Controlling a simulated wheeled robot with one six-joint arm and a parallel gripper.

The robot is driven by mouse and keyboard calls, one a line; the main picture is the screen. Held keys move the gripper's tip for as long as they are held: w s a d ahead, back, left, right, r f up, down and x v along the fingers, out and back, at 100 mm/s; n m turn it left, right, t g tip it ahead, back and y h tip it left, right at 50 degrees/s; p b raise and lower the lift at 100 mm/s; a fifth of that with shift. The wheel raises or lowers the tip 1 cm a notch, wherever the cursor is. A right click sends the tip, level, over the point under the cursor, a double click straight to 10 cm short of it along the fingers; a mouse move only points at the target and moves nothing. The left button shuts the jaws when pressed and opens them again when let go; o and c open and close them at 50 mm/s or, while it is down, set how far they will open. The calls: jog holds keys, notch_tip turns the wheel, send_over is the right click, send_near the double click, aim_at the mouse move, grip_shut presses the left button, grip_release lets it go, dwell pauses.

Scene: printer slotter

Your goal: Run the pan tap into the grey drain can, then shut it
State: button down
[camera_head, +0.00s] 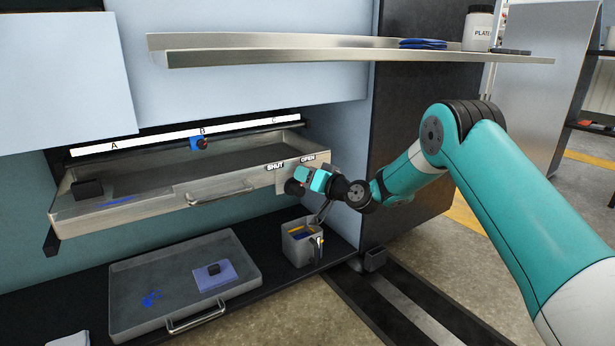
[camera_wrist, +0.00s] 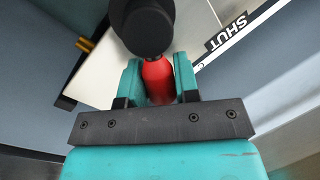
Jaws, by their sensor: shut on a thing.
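The pan (camera_head: 125,210) is a long metal tray under the A-B-C strip. A plate at its right end carries the words SHUT and OPEN. My gripper (camera_head: 303,182) is at that plate, and in the wrist view its teal jaws (camera_wrist: 158,88) are closed on the red tap handle (camera_wrist: 157,75). A round black knob (camera_wrist: 148,25) is beyond the handle. The jaws hide much of the tap in the head view. The grey drain can (camera_head: 300,252) stands on the black lower deck below the tap, with blue and yellow showing inside. I cannot tell whether liquid runs.
A lower tray (camera_head: 125,270) with blue marks, a pale cloth and a dark block lies left of the can. A metal shelf (camera_head: 330,48) with a white jar (camera_head: 478,30) overhangs above. A dark cabinet side (camera_head: 415,115) is behind my arm.

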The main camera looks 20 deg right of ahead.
aim_at(283, 179)
jog(key=n, duration=0.1)
jog(key=a+n, duration=0.1)
jog(key=shift+s+r+n+h+p, duration=0.2)
jog(key=shift+r+n+h+p, duration=0.1)
jog(key=shift+r+n, duration=0.1)
jog(key=n, duration=0.1)
jog(key=a+n, duration=0.1)
jog(key=n, duration=0.1)
jog(key=shift+s+a+g+h, duration=0.2)
jog(key=shift+g+h, duration=0.1)
jog(key=shift+h, duration=0.1)
jog(key=n, duration=0.1)
jog(key=a+n+h, duration=0.1)
jog(key=n, duration=0.1)
jog(key=shift+s+a+f, duration=0.15)
jog(key=shift+s, duration=0.1)
jog(key=shift+s+a+f+n+h+p, duration=0.15)
jog(key=shift+a+n+h, duration=0.15)
jog(key=shift+n, duration=0.4)
jog(key=shift+a+f+n+h+p, duration=0.15)
jog(key=shift+a+n+h, duration=0.1)
jog(key=shift+n, duration=0.45)
jog(key=c, duration=0.8)
grip_release()
jog(key=shift+c, duration=0.2)
